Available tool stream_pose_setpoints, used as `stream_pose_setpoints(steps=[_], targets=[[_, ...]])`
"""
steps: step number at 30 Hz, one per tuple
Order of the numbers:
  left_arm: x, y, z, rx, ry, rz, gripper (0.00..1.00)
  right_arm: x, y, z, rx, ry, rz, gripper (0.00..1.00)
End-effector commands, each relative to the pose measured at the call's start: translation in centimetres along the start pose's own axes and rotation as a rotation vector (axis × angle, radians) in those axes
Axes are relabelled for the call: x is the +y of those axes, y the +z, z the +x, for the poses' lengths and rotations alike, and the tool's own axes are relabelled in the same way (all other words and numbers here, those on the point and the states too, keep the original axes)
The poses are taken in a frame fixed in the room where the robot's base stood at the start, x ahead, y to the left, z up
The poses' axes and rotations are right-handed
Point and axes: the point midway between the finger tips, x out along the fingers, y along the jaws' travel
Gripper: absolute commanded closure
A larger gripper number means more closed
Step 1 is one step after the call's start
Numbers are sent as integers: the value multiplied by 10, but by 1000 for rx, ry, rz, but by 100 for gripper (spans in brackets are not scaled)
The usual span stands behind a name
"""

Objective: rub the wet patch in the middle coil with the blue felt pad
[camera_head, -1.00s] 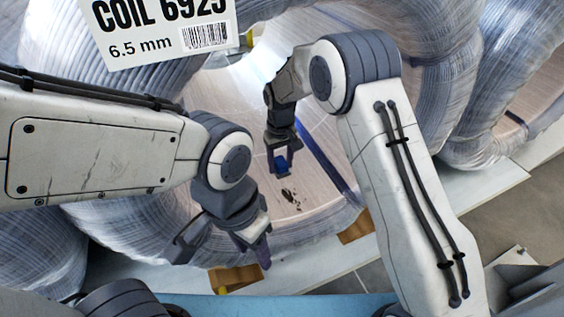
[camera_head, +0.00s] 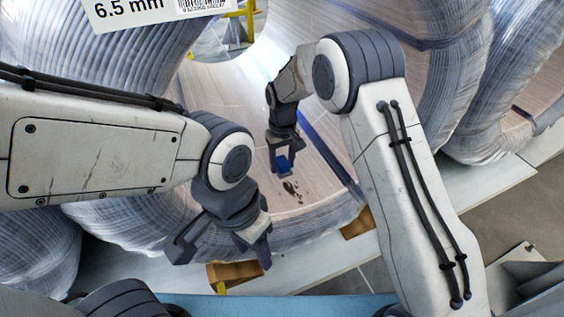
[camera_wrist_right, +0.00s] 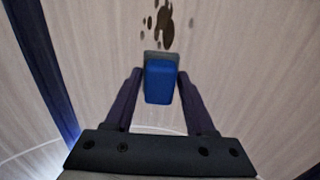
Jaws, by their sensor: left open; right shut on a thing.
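My right gripper (camera_head: 283,157) is shut on the blue felt pad (camera_head: 284,165) inside the bore of the middle coil (camera_head: 235,105). In the right wrist view the pad (camera_wrist_right: 159,82) sits between both fingers with a grey edge at its far end. The wet patch (camera_head: 291,189), a cluster of dark spots, lies just beyond the pad; it also shows in the right wrist view (camera_wrist_right: 163,22). Whether the pad touches the surface I cannot tell. My left gripper (camera_head: 220,250) is open and empty in front of the coil's lower rim.
A white label (camera_head: 150,10) hangs at the upper left. A dark blue strap (camera_head: 330,158) crosses the bore right of the patch. Wooden blocks (camera_head: 236,272) sit under the coil's front edge. Another wrapped coil (camera_head: 505,75) stands at right. A yellow frame (camera_head: 246,20) shows through the bore.

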Motion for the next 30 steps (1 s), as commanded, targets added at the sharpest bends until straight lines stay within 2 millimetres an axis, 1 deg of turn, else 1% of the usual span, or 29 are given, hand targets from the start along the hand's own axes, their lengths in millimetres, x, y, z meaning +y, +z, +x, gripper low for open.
stream_pose_setpoints(steps=[30], targets=[[0,0,2,0,0,0,50,0,0,20,-1,0,0,89]])
